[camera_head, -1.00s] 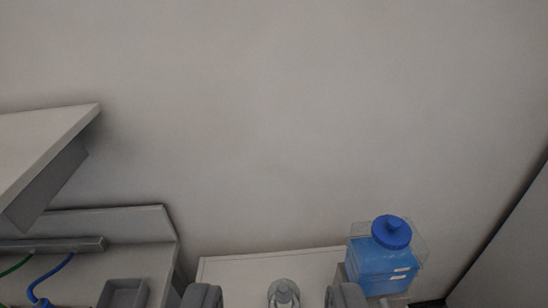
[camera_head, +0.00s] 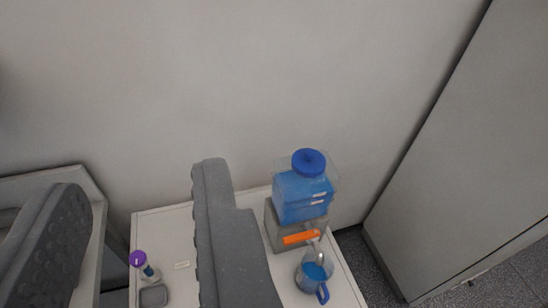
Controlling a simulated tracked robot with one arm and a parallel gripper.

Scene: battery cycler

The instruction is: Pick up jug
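A clear jug with a blue handle and blue liquid (camera_head: 314,277) stands upright on the white table (camera_head: 160,229) at the lower right. It is under the tap of a dispenser, close below the orange part; I cannot tell if they touch. The dispenser is a clear tank of blue liquid with a blue lid (camera_head: 303,190) on a grey stand (camera_head: 278,232). My gripper (camera_head: 140,185) is open, with two dark grey fingers wide apart and nothing seen between them. It is to the left of the jug. The right finger hides the middle of the table.
A purple-capped bottle (camera_head: 142,263) and a small grey tray (camera_head: 153,296) are on the table's left. A white label (camera_head: 182,265) lies nearby. A wall rises behind. A tall grey cabinet (camera_head: 470,150) stands right, with speckled floor (camera_head: 376,274) between.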

